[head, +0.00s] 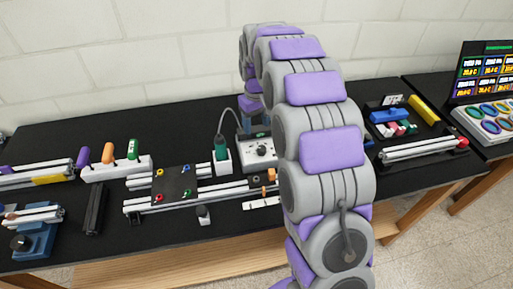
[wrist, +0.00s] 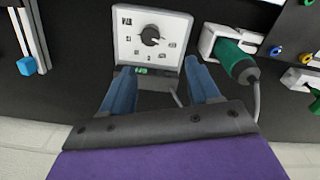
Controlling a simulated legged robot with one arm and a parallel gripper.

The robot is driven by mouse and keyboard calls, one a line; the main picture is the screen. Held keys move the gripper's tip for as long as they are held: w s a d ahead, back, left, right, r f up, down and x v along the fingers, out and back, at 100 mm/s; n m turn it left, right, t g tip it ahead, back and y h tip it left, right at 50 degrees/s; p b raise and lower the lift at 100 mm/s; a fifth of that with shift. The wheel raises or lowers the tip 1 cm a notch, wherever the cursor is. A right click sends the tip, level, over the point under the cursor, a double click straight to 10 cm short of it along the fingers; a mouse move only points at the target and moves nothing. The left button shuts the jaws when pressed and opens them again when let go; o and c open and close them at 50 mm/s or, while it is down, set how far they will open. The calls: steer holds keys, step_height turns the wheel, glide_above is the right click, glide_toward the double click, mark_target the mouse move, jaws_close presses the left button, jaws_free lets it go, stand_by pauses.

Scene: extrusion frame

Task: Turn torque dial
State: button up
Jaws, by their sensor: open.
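The torque dial (head: 262,151) is a dark round knob on the face of a pale control box (head: 249,161), left of my arm in the head view. In the wrist view the dial (wrist: 151,36) sits near the top centre, with small square markings around it on the white panel (wrist: 128,52). My gripper (wrist: 162,76) is open, its two blue fingers spread below the panel's lower corners in the picture. Nothing is between the fingertips except the view of the box. The dial lies ahead of the fingertips, apart from them.
A green electric screwdriver (head: 221,149) with a cable stands in a white holder beside the box. A dark plate (head: 174,184) on aluminium rails lies left. Coloured-handled tools (head: 108,152) stand further left. Rails and a parts tray (head: 396,127) lie right of my arm.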

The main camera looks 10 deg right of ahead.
steer(key=b, duration=0.1)
glide_above(261, 147)
steer(key=d, duration=0.2)
step_height(261, 147, down, 7)
steer(key=shift+a+f, duration=0.1)
steer(key=shift+a, duration=0.05)
steer(key=a+f, duration=0.2)
steer(key=f, duration=0.1)
steer(key=a+f+b, duration=0.1)
steer(key=shift+f, duration=0.25)
steer(key=shift+d, duration=1.2)
steer(key=shift+c, duration=1)
steer(key=shift+a, duration=0.8)
steer(key=c, duration=0.5)
steer(key=shift+d, duration=0.3)
steer(key=c, duration=0.3)
